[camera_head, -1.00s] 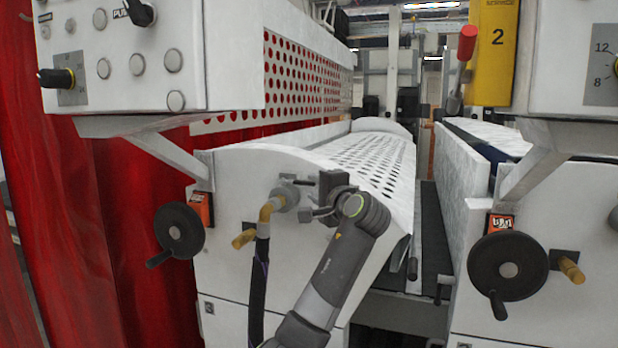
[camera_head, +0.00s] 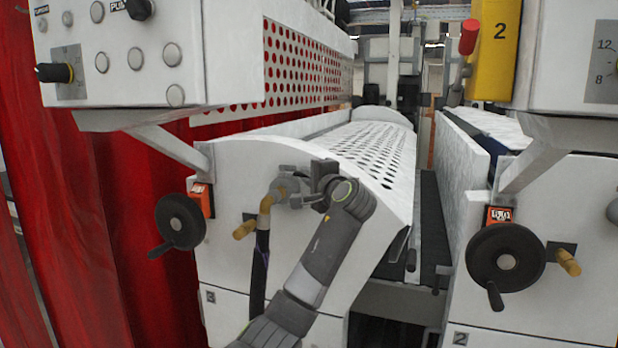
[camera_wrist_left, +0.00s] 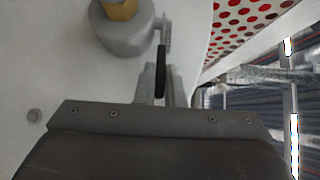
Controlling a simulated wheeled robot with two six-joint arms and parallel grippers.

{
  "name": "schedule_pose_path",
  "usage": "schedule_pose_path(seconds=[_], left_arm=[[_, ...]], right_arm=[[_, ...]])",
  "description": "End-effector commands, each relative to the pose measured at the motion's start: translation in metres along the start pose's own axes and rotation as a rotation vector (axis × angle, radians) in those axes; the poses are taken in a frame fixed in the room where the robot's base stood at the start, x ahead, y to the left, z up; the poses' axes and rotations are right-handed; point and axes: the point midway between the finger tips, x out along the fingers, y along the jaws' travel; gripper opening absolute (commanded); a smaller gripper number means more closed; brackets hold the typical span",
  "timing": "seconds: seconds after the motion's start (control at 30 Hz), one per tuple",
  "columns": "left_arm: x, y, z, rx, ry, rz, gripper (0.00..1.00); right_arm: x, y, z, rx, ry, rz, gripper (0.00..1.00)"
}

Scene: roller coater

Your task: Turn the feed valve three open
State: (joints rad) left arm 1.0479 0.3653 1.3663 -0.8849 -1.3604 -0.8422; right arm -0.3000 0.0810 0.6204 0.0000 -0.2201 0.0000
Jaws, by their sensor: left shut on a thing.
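The feed valve (camera_head: 287,187) is a grey round body with a brass elbow (camera_head: 267,203) and a dark hose below, on the white front of the machine marked 3. My left gripper (camera_head: 299,199) is at the valve's right side. In the left wrist view the valve body (camera_wrist_left: 125,35) is at the upper left, with brass on top. A thin black handle (camera_wrist_left: 161,68) stands edge-on beside it, and my left gripper (camera_wrist_left: 160,86) is shut on this handle. The gripper partly hides the handle in the head view. My right gripper is not in view.
A black handwheel (camera_head: 181,221) is left of the valve, and another (camera_head: 506,267) is on the right machine. A control box (camera_head: 150,60) overhangs above. A perforated white cover (camera_head: 375,150) lies behind my left wrist. Red curtains (camera_head: 130,210) hang at the left.

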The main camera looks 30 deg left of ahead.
Motion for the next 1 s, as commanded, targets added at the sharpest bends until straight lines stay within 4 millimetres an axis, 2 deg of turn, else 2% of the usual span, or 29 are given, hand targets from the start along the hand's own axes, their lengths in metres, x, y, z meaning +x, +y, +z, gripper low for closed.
schedule_pose_path(seconds=[0.47,0.67,1.0], left_arm=[[-0.002,0.0,0.004,0.001,0.057,0.001,0.0],[-0.006,-0.001,0.013,0.003,0.176,0.001,0.0],[-0.012,-0.003,0.034,0.008,0.463,0.001,0.0]], right_arm=[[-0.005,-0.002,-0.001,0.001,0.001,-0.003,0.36],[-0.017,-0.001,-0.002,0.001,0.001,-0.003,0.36],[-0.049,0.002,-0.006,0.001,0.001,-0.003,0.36]])
